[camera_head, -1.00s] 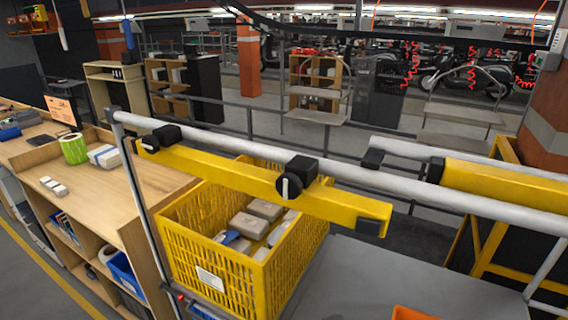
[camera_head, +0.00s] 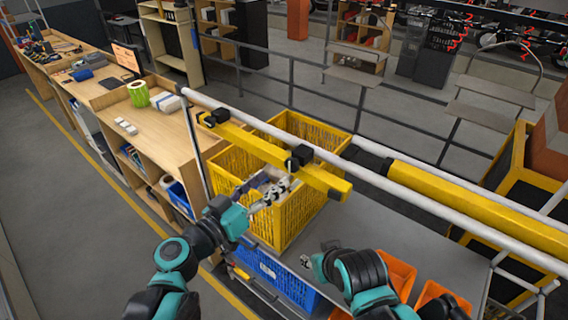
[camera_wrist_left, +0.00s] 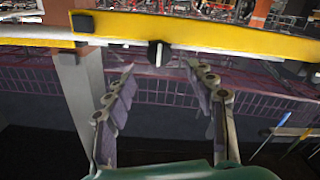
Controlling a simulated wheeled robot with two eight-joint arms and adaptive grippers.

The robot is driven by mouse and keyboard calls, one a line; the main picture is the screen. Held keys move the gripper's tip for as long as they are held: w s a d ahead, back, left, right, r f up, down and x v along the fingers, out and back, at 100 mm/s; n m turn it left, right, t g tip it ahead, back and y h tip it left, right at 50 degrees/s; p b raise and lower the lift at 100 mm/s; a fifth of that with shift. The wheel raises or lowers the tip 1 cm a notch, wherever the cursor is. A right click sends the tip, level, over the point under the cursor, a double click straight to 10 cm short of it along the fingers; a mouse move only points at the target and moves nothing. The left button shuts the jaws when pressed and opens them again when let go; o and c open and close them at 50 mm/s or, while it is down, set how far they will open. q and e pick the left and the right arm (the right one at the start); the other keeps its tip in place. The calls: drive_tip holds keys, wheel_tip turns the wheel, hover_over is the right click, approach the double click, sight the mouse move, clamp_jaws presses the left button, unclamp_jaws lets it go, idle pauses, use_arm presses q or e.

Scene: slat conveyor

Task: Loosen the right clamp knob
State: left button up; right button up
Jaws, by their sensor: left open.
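The right clamp knob (camera_head: 298,158) is black and sits on the near face of the yellow bar (camera_head: 258,147), toward its right end. The left clamp knob (camera_head: 210,119) is at the bar's other end. My left gripper (camera_head: 286,184) is open and empty, below and just short of the right knob. In the left wrist view a black knob with a pale upright stripe (camera_wrist_left: 158,54) shows beyond and between the spread fingertips (camera_wrist_left: 158,68), not touched. My right gripper (camera_head: 308,261) is low over the grey surface, partly hidden by its own arm; its jaws are unclear.
A yellow crate (camera_head: 310,212) with boxes stands under the bar. A long white rail (camera_head: 365,177) runs past the clamps. A blue crate (camera_head: 277,274) and orange bins (camera_head: 400,270) are below. A wooden workbench (camera_head: 150,120) is at the left.

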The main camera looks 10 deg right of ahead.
sight(289, 165)
use_arm(q)
drive_tip(key=x, duration=0.6)
drive_tip(key=shift+w+d+p, duration=0.2)
drive_tip(key=shift+d+p, duration=0.05)
drive_tip(key=shift+p, duration=0.05)
drive_tip(key=shift+c, duration=0.3)
drive_tip(key=c, duration=1.1)
